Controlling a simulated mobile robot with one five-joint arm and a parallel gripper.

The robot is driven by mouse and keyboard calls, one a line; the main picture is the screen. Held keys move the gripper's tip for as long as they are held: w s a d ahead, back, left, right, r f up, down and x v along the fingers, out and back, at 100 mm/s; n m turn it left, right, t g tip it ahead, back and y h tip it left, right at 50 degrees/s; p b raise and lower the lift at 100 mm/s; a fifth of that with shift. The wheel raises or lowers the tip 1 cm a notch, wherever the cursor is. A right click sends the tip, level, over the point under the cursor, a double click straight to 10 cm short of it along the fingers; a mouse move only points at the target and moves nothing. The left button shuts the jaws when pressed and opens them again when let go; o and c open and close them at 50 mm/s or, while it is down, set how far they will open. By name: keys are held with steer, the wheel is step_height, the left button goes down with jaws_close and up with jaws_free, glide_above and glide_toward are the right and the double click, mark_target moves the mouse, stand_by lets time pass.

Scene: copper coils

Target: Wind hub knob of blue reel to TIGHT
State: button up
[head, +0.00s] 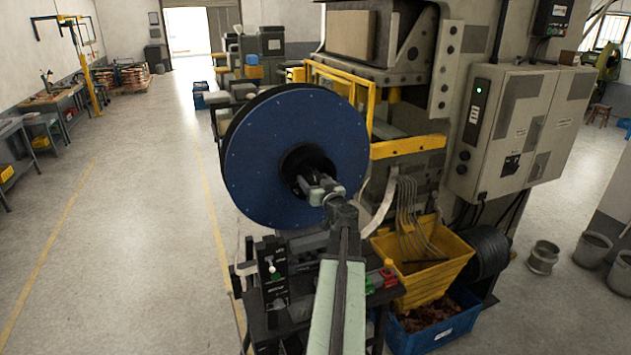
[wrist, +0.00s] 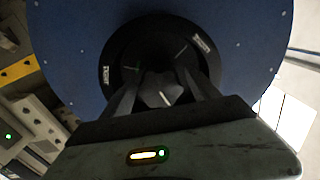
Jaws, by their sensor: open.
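The blue reel (head: 256,150) stands upright on a dark stand, its flat face towards me. Its black hub (head: 301,158) is partly hidden by my gripper (head: 318,190) in the head view. In the wrist view the blue disc (wrist: 70,50) surrounds the black hub ring (wrist: 150,48). The ring carries two small white labels, at its left and upper right, too small to read surely. A grey hub knob (wrist: 158,92) with a white mark sits between the open fingers of my gripper (wrist: 160,80). I cannot tell whether the fingers touch it.
A large press with a yellow guard (head: 408,146) and a grey control cabinet (head: 510,130) stand to the right. A yellow bin (head: 425,265) and a blue crate (head: 435,335) are below them. The floor to the left (head: 130,220) is clear.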

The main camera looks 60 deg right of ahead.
steer(key=shift+s, duration=0.1)
steer(key=c, duration=1.4)
steer(key=shift+o, duration=0.2)
